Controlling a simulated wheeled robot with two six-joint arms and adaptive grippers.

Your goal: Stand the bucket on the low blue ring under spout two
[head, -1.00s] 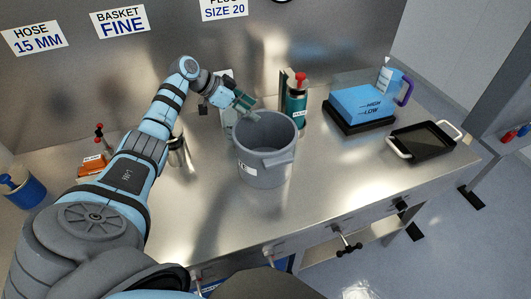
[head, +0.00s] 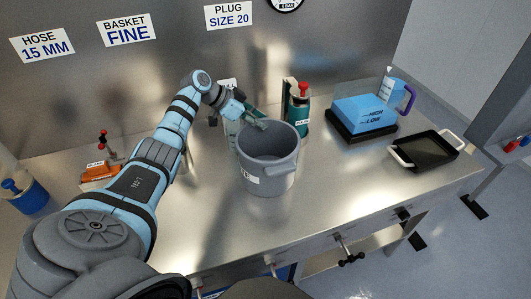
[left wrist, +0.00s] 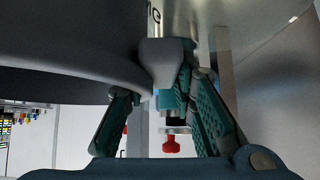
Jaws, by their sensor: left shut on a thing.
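The grey bucket (head: 255,186) stands upright on the steel bench, or very near its surface; I cannot tell if there is a gap under it. A pale label is on its side. My left gripper (head: 260,124) is at the bucket's back-left rim. In the left wrist view my left gripper (left wrist: 166,105) has its green-padded fingers either side of a grey lug (left wrist: 168,62) under the bucket's rim, and is shut on it. The low blue ring and spout two cannot be made out. My right gripper is not in view.
A green bottle with a red top (head: 300,114) stands close behind the bucket. A blue block on a black base (head: 364,115), a blue jug (head: 395,96) and a black tray (head: 428,150) are to the right. Black-handled valves (head: 345,252) line the front edge. Bench left of the tray is clear.

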